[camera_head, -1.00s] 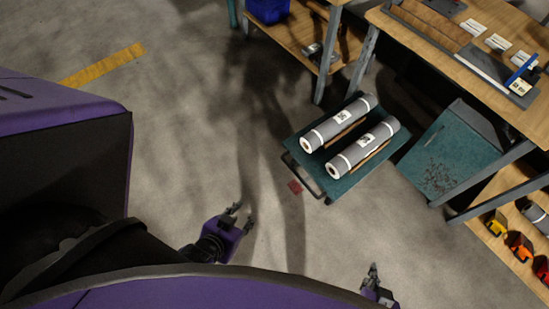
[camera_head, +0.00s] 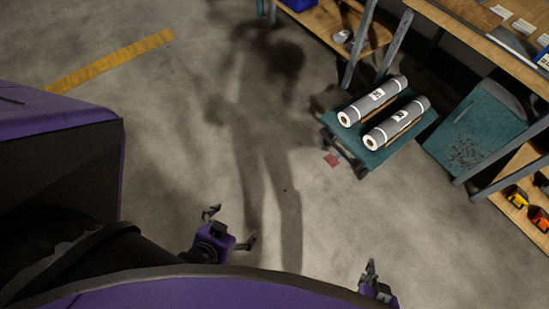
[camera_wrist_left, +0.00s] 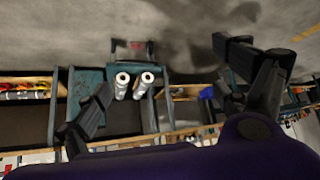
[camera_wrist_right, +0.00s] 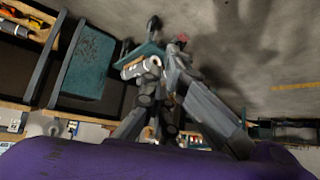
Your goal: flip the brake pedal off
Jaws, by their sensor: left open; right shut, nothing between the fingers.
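The red brake pedal (camera_head: 332,160) shows as a small red patch at the near left corner of a teal cart (camera_head: 377,158), low by the floor. It also shows in the left wrist view (camera_wrist_left: 137,45) and the right wrist view (camera_wrist_right: 182,38). It is too small to tell its tilt. My left gripper (camera_head: 232,227) is open and empty, well to the left of and below the pedal in the head view. My right gripper (camera_head: 369,271) is shut and empty at the bottom of the head view, apart from the cart.
Two grey rolls (camera_head: 373,101) (camera_head: 397,123) lie on the cart. A wooden workbench (camera_head: 480,50) and a teal cabinet (camera_head: 476,128) stand on the right. A lower wooden shelf (camera_head: 322,28) is behind the cart. The floor left of the cart is clear, with a yellow stripe (camera_head: 110,60).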

